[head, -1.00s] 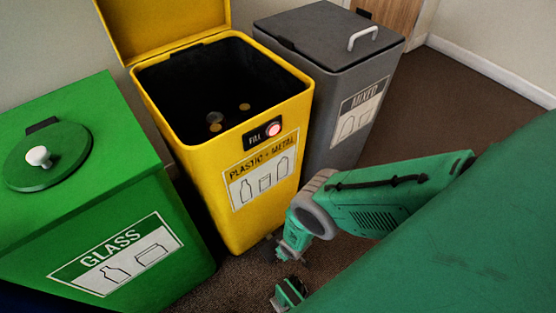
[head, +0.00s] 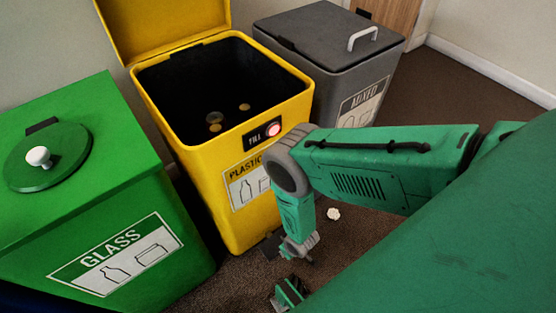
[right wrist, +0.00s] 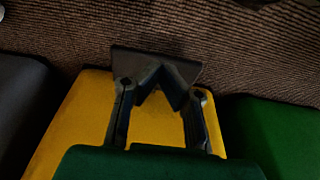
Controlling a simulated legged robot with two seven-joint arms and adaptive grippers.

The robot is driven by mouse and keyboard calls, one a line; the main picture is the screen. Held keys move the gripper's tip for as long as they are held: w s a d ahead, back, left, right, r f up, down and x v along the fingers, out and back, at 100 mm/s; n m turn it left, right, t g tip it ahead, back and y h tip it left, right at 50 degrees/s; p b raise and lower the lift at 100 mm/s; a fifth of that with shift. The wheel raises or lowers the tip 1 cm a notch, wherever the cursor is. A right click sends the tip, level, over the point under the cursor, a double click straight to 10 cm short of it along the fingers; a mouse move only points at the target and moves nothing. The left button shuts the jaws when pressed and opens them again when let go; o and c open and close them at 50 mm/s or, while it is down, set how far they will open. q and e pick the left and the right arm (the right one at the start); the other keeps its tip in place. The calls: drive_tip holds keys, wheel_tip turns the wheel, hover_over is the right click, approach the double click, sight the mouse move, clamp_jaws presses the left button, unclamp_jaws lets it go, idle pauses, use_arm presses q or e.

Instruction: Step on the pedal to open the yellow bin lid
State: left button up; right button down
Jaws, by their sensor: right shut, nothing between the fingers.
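The yellow bin (head: 243,220) stands in the middle of the head view. Its yellow lid (head: 165,22) is raised, and the dark inside shows a few small round objects. The dark pedal (head: 270,246) is at the foot of the bin's front, partly behind my right gripper (head: 300,256). In the right wrist view the pedal (right wrist: 190,68) is a dark plate jutting from the bin (right wrist: 75,120). My right gripper (right wrist: 165,82) is shut and empty, its fingertips over the pedal. I cannot tell whether they touch it. My left gripper is out of view.
A green glass bin (head: 190,265) stands at the left with its round lid on. A grey mixed bin (head: 320,125) stands at the right, lid shut. A small whitish crumpled thing (head: 333,213) lies on the brown carpet. Open floor (head: 455,100) lies to the right.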

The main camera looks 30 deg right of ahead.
drive_tip(key=v, duration=0.5)
idle(1.3)
drive_tip(key=s+d+r+g, duration=0.15)
drive_tip(key=s+r, duration=0.45)
drive_tip(key=r, duration=0.7)
drive_tip(key=s+d+r+g, duration=0.1)
drive_tip(key=s+d+r, duration=0.3)
drive_tip(key=r, duration=1)
wheel_tip(320, 180, up, 15)
drive_tip(key=s+a+p, duration=0.1)
drive_tip(key=p, duration=1.5)
drive_tip(key=shift+a, duration=0.2)
drive_tip(key=shift+f, duration=0.1)
